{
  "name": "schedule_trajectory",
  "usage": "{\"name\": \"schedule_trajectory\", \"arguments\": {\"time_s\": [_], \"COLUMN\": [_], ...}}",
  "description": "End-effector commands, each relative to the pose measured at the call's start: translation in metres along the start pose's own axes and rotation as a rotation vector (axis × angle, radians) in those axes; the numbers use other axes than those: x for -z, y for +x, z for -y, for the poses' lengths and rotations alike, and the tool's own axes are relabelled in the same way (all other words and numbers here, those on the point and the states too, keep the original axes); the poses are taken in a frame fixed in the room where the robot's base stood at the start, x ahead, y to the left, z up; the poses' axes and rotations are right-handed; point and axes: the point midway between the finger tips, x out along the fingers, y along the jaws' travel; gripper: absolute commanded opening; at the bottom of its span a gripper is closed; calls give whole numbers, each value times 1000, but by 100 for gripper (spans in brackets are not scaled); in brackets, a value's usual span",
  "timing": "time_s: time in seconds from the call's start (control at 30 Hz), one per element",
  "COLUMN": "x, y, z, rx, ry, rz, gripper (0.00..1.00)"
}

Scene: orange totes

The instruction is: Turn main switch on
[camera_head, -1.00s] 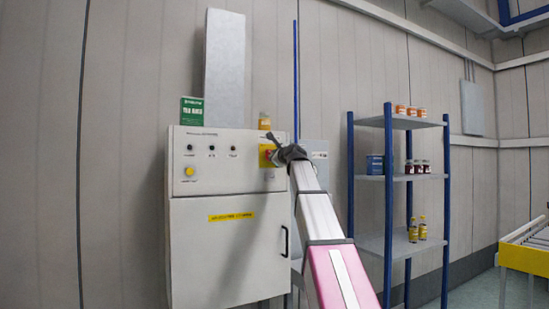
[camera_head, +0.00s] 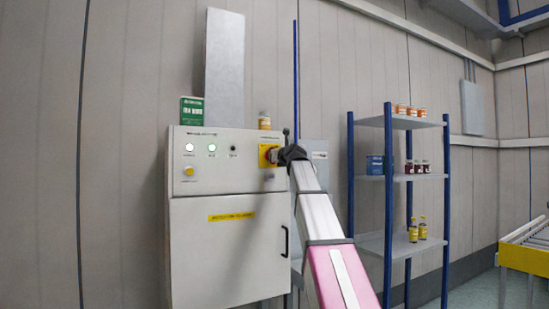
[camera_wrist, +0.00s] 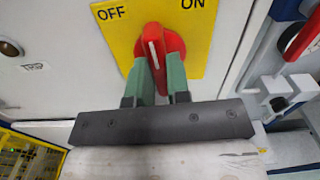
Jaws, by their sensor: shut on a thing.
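The main switch is a red knob (camera_wrist: 152,38) with a white mark, on a yellow plate (camera_wrist: 120,30) lettered OFF at left and ON at right in the wrist view. The knob's grip points up, roughly between the two words. My gripper (camera_wrist: 158,68) is shut on the knob, its green fingers on either side of the grip. In the head view the yellow plate (camera_head: 264,162) is at the upper right of the white control cabinet (camera_head: 230,260), and my gripper (camera_head: 275,155) partly hides the knob.
A yellow button (camera_head: 189,171) sits below the lamps. A blue-posted shelf (camera_head: 400,181) with jars and bottles is right of my arm, and a yellow conveyor (camera_head: 525,258) is farther right.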

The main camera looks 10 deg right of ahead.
Motion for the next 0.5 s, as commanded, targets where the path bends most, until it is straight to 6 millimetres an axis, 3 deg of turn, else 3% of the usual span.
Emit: {"name": "schedule_trajectory", "arguments": {"time_s": [0.5], "x": [1], "y": [-1], "z": [0], "rx": [-1], "ry": [81], "rz": [-2], "gripper": [0]}}
